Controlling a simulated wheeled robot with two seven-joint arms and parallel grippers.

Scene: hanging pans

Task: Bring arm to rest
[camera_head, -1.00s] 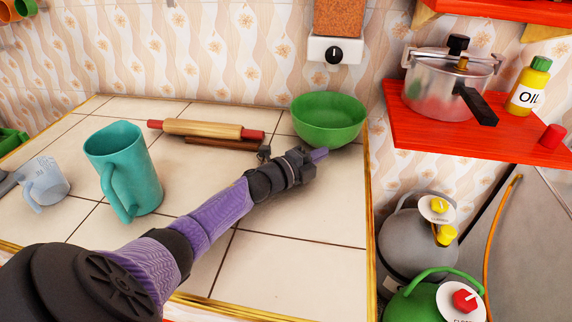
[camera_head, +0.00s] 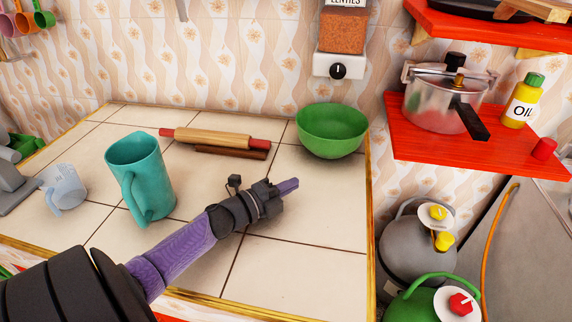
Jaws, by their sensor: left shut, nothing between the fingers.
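My left arm comes in from the lower left over the tiled counter (camera_head: 300,265). My left gripper (camera_head: 288,186) is shut and empty, above the tiles in front of the green bowl (camera_head: 332,131). It is apart from the bowl and from the teal pitcher (camera_head: 141,175) to its left. My right gripper does not show.
A rolling pin (camera_head: 215,138) lies at the back of the counter near the wall. A light blue measuring cup (camera_head: 63,188) stands at left. A red shelf (camera_head: 415,146) at right holds a pressure cooker (camera_head: 447,95) and an oil bottle (camera_head: 522,101). The counter's front right is clear.

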